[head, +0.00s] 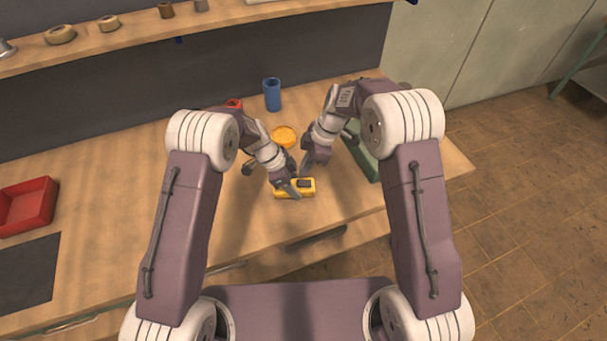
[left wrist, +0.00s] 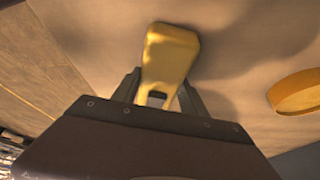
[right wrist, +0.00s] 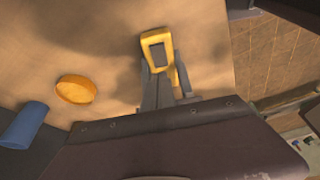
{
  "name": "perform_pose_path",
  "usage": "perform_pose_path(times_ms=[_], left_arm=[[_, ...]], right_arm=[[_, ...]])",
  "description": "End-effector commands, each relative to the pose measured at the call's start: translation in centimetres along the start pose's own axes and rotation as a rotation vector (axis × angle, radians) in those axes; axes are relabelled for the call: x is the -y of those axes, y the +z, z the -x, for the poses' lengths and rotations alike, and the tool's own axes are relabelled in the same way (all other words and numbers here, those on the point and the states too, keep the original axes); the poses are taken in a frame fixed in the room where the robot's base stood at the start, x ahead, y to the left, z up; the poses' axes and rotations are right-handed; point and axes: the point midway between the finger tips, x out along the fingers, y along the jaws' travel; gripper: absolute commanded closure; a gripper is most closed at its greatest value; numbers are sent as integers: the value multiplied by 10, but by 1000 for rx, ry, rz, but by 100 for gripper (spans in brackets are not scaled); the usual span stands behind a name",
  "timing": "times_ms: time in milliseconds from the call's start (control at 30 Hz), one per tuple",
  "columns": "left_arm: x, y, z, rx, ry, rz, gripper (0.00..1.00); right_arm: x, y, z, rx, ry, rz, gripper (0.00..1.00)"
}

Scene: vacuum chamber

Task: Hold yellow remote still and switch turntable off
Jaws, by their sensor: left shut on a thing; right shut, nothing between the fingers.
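The yellow remote (head: 310,190) lies on the wooden worktop near its front edge; a dark panel shows on its top in the right wrist view (right wrist: 145,46). My left gripper (head: 291,191) is shut on the remote, with its fingers on either side of it in the left wrist view (left wrist: 172,55). My right gripper (head: 305,172) is shut and empty, its fingertips close to the remote; I cannot tell whether they touch it. A round orange disc (head: 284,136), possibly the turntable, sits behind the grippers. I cannot tell whether it turns.
A blue cup (head: 272,94) stands behind the disc. A red item (head: 234,104) and a green item (head: 366,158) are partly hidden by my arms. A red tray (head: 27,207) and a dark mat (head: 29,273) lie at the left. A shelf (head: 130,37) runs along the back.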

Motion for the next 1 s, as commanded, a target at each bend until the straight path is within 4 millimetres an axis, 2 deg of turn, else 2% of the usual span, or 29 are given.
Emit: perform_pose_path(times_ms=[100, 300, 1000], left_arm=[[-2, 1, -2, 3, 7, -1, 100], [-2, 1, -2, 3, 7, -1, 100], [-3, 1, -2, 2, 8, -1, 100]], right_arm=[[1, 4, -21, 0, -4, -2, 100], [0, 8, -38, 1, 0, -1, 100], [0, 9, -46, 1, -1, -2, 100]])
